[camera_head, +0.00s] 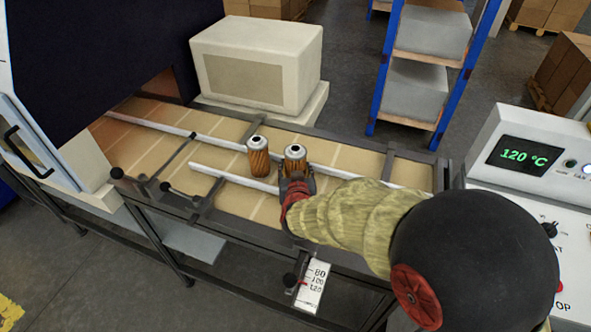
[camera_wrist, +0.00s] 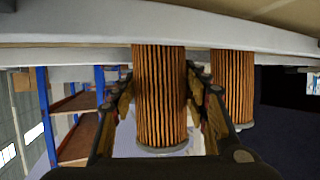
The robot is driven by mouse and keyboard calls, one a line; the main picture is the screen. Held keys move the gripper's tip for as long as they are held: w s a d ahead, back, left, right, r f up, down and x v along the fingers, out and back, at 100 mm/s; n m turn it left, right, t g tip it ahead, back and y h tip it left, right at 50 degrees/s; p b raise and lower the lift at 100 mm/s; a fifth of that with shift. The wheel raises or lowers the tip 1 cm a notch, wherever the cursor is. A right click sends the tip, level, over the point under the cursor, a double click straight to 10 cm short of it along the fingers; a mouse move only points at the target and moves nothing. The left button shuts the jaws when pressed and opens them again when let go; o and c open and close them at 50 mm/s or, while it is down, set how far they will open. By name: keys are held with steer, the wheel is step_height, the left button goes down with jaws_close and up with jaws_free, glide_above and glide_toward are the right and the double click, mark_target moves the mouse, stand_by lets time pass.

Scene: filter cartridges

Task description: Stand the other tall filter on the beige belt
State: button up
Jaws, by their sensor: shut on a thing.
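Two tall filters with brown pleated sides and silver caps are at the belt. One filter (camera_head: 258,160) stands upright on the beige belt (camera_head: 345,159); in the wrist view this filter (camera_wrist: 232,88) is at the right, its lower end hidden by a pale rail. My gripper (camera_head: 296,184) is shut on the other filter (camera_head: 295,156), just to its right. In the wrist view, which is upside down, the held filter (camera_wrist: 160,85) is upright between my fingers. My gripper hides its base in the head view, so I cannot tell whether it touches the belt.
Pale guide rails (camera_head: 232,179) run along the belt. A dark machine (camera_head: 90,60) is at the left and a beige box (camera_head: 256,65) stands behind the belt. A control panel (camera_head: 528,155) reading 120 °C is at the right. The belt left of the filters is clear.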

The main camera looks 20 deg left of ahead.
steer(key=shift+f, duration=0.15)
steer(key=o, duration=1.2)
steer(key=shift+s+r, duration=0.1)
steer(key=shift+r, duration=0.15)
steer(key=p+v, duration=0.4)
steer(key=v, duration=0.7)
steer(key=shift+s+d+r, duration=0.1)
steer(key=shift+s+d, duration=0.05)
steer(key=shift+s, duration=0.25)
